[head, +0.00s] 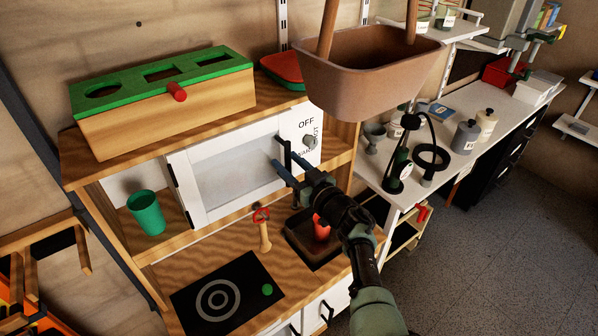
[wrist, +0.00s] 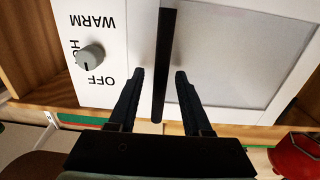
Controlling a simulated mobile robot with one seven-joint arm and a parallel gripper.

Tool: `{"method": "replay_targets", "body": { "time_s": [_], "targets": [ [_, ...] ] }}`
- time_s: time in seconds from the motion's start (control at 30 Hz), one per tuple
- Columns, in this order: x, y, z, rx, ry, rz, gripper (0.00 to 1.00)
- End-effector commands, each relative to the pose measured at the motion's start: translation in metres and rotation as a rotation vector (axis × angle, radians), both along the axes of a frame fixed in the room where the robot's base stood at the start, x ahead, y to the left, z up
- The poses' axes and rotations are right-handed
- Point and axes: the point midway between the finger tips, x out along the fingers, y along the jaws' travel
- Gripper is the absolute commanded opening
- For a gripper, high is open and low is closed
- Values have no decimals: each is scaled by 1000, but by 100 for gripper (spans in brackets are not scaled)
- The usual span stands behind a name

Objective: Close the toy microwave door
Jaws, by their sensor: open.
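The toy microwave has a white door (head: 228,172) with a grey window, black hinges on its left side and a black bar handle (head: 284,152) on its right. The door looks nearly flush with the control panel; I cannot tell whether a small gap remains. My gripper (head: 281,168) is open at the handle. In the wrist view the handle (wrist: 165,50) runs between the two spread fingers (wrist: 159,76), with space on both sides. The door (wrist: 240,55) fills the right of that view.
The control panel has a knob (head: 309,142). A green-topped wooden box (head: 170,105) and a brown basket (head: 365,75) are above. A green cup (head: 146,212) stands left. A dark sink (head: 305,238) and hob (head: 228,293) lie below.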

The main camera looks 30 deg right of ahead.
Motion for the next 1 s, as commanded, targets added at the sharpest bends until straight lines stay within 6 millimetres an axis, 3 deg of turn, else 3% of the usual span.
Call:
{"method": "replay_targets", "body": {
  "time_s": [0.23,0.7,1.0],
  "targets": [
    [-28,-3,6,2,1,-2,49],
    [-114,-11,2,2,0,-2,49],
    [-127,-11,0,1,1,2,49]
  ]
}}
